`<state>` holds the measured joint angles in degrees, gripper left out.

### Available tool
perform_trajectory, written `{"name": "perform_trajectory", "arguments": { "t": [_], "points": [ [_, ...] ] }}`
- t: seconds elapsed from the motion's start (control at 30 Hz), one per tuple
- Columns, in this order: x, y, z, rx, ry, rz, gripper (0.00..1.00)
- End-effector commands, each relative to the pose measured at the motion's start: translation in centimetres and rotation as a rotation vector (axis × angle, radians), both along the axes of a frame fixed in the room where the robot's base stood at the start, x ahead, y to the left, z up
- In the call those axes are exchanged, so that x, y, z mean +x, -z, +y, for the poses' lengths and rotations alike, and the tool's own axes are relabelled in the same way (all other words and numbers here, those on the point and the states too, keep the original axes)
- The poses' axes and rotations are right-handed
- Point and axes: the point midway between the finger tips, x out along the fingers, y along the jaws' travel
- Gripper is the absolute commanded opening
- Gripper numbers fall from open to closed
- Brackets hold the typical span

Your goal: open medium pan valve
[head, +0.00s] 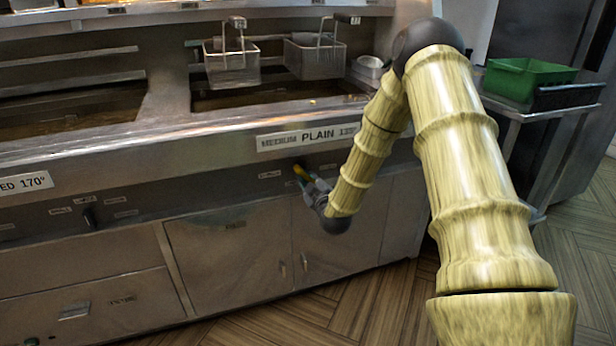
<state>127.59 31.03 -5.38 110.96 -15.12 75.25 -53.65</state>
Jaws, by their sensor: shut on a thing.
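My gripper (308,181) is at the front panel of the frying range, just below the white label "MEDIUM PLAIN" (306,137). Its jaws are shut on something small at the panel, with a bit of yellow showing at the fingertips. This is at the spot where the medium pan's valve would sit, but the valve itself is mostly hidden by my gripper and I cannot tell its angle. The medium pan (283,97) is above, with two wire baskets (231,62) (315,57) over it.
A dark knob (90,216) sits on the panel further left, near another label (24,184). Cabinet doors (230,262) are below my gripper. A green bin (527,78) stands on a steel table at the right. The wooden floor (400,310) in front is clear.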

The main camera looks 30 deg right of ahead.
Motion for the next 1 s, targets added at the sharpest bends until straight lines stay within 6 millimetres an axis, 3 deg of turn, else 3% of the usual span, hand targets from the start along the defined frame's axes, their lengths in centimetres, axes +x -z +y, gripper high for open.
{"name": "perform_trajectory", "arguments": {
  "t": [0.6, 1.0],
  "points": [
    [-0.08, 0.05, -0.08, 0.538, 0.002, -0.128, 0.0],
    [-0.11, 0.12, -0.12, 0.72, 0.003, -0.171, 0.0]
  ]
}}
